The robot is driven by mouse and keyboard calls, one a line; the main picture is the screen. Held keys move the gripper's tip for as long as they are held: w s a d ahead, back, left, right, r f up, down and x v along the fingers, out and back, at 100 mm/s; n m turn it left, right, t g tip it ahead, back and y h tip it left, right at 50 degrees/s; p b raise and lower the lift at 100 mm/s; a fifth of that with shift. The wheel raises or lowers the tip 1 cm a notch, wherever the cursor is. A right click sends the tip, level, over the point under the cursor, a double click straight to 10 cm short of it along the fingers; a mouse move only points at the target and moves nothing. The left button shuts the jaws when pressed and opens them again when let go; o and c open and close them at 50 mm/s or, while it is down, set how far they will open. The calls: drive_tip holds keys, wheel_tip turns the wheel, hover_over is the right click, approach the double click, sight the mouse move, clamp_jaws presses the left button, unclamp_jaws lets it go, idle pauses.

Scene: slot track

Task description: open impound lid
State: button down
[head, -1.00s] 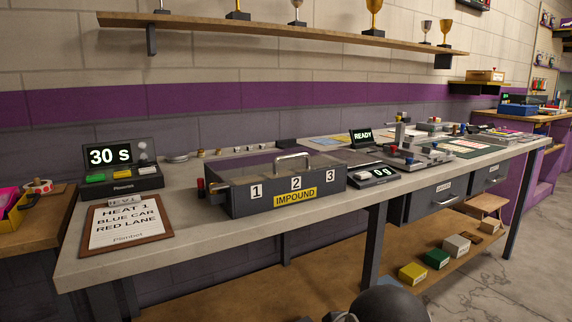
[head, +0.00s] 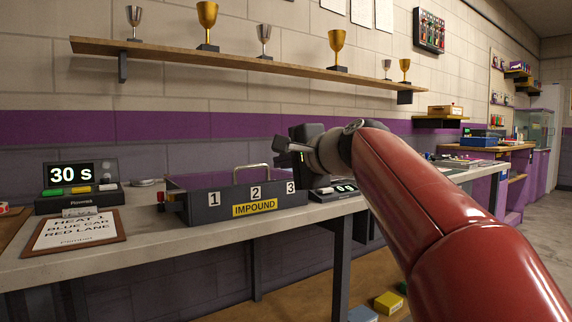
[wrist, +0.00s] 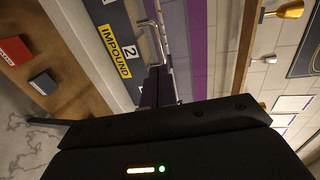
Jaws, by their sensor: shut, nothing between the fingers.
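The grey impound box (head: 222,213) stands on the bench, with numbers 1, 2 and 3 and a yellow IMPOUND label on its front. A metal bar handle (head: 251,168) rises from its top, and the lid looks down. My gripper (head: 286,147) is shut and empty, above the box's right end, to the right of the handle and apart from it. In the wrist view, turned sideways, the dark fingers (wrist: 156,88) are near the handle (wrist: 150,38), with the label (wrist: 115,50) beside them. My arm hides part of the bench to the right.
A timer showing 30 s (head: 80,184) and a clipboard (head: 76,231) stand left of the box. A small scale display (head: 335,190) is just right of it. A shelf (head: 250,67) with several trophies hangs above. The air over the box's left part is clear.

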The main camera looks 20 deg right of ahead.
sight(252, 167)
drive_tip(key=x, duration=1)
drive_tip(key=shift+w+a+p, duration=0.1)
drive_tip(key=shift+p, duration=0.2)
